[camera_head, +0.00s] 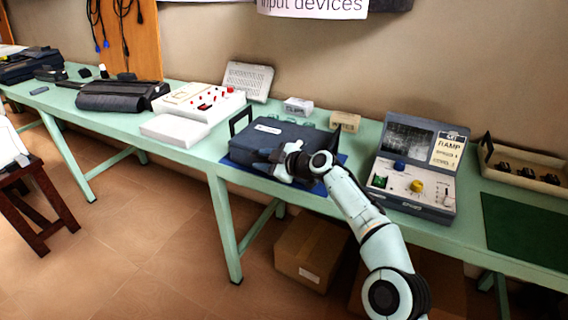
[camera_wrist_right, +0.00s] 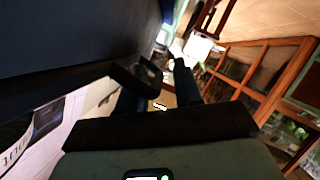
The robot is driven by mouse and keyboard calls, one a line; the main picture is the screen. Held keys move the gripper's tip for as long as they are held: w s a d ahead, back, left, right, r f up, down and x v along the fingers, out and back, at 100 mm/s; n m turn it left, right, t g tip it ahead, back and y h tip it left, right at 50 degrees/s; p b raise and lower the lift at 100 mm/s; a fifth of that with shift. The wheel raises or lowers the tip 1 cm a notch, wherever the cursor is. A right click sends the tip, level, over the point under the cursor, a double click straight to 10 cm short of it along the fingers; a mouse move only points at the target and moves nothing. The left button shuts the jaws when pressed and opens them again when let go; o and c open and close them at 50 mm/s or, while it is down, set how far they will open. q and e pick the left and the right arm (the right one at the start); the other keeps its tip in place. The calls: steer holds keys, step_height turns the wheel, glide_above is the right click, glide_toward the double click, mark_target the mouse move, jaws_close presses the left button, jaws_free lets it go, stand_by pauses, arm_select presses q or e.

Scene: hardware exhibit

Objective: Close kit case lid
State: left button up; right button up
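The kit case (camera_head: 290,135) is a dark blue box with a small white label, lying on a blue mat on the green bench. Its top looks flat, down or nearly down; I cannot tell whether the lid is fully shut. My right gripper (camera_head: 268,158) is at the case's front side, overlapping its front edge; contact is not clear. In the right wrist view, a large dark surface, likely the case (camera_wrist_right: 70,40), fills the upper left beside the gripper (camera_wrist_right: 167,72). The two fingers stand apart with nothing visible between them. My left gripper is not in view.
Small boxes (camera_head: 298,106) stand behind. A white box (camera_head: 175,130) and a red-knobbed panel (camera_head: 200,100) lie to the left. Cardboard boxes (camera_head: 310,250) sit under the bench.

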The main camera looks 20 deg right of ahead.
arm_select(q)
steer(key=shift+g, duration=0.8)
steer(key=shift+s+a+f+b, duration=0.15)
steer(key=shift+s+f+b, duration=0.35)
steer(key=shift+s+f, duration=0.45)
steer(key=shift+s+a+f+b, duration=0.1)
steer(key=shift+s+f+b, duration=0.4)
steer(key=shift+s, duration=0.75)
arm_select(e)
steer(key=v, duration=1.2)
steer(key=shift+s, duration=0.25)
steer(key=shift+d, duration=0.15)
